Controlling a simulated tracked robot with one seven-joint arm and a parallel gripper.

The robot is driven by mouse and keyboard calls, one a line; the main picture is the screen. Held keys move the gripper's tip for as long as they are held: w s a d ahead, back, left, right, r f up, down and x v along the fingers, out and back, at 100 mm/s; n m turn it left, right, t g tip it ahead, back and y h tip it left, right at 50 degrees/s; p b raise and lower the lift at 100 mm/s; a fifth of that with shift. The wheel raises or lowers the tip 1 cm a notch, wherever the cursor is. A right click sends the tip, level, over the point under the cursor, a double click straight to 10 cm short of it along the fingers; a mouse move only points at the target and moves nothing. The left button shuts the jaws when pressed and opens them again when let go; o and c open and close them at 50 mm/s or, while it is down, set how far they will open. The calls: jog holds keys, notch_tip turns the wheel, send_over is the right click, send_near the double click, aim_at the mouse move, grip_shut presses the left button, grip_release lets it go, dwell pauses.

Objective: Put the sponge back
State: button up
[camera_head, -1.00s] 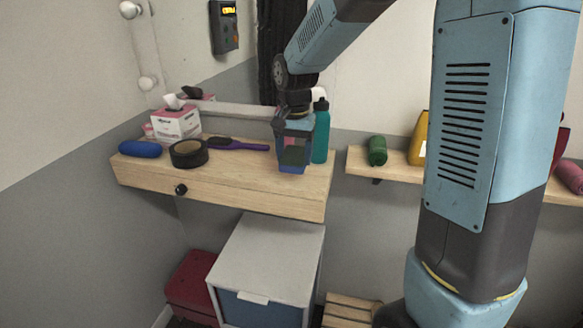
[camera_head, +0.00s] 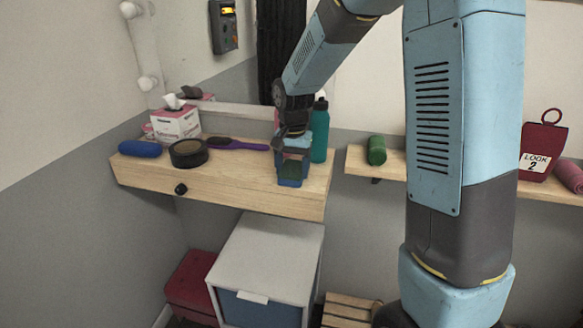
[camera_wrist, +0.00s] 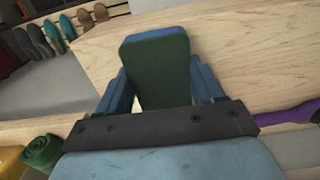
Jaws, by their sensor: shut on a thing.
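The sponge (camera_head: 291,172), blue with a dark green face, is in my gripper (camera_head: 292,157) above the right end of the wooden shelf (camera_head: 240,178). In the wrist view, my gripper (camera_wrist: 160,84) is shut on the sponge (camera_wrist: 158,68), which stands out between the two blue fingers. The pale shelf top (camera_wrist: 248,60) lies behind it. I cannot tell whether the sponge touches the shelf.
A teal bottle (camera_head: 320,135) stands just right of my gripper. A purple brush (camera_head: 235,144), a black round container (camera_head: 188,153), a tissue box (camera_head: 176,124) and a blue roll (camera_head: 140,149) lie to the left. A green roll (camera_head: 377,150) is on the right shelf.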

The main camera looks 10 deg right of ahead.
aim_at(292, 169)
jog(key=o, duration=0.9)
jog(key=shift+o, duration=0.2)
notch_tip(292, 169, up, 12)
jog(key=s+d+r+n+t, duration=0.2)
jog(key=s+d, duration=0.5)
jog(key=s, duration=0.5)
jog(key=s+d+r+n+t, duration=0.2)
jog(key=s+d, duration=0.4)
jog(key=s, duration=0.7)
jog(key=shift+d+r+t, duration=0.4)
jog(key=shift+r+t, duration=0.4)
jog(key=shift+r, duration=0.35)
jog(key=shift+s, duration=0.1)
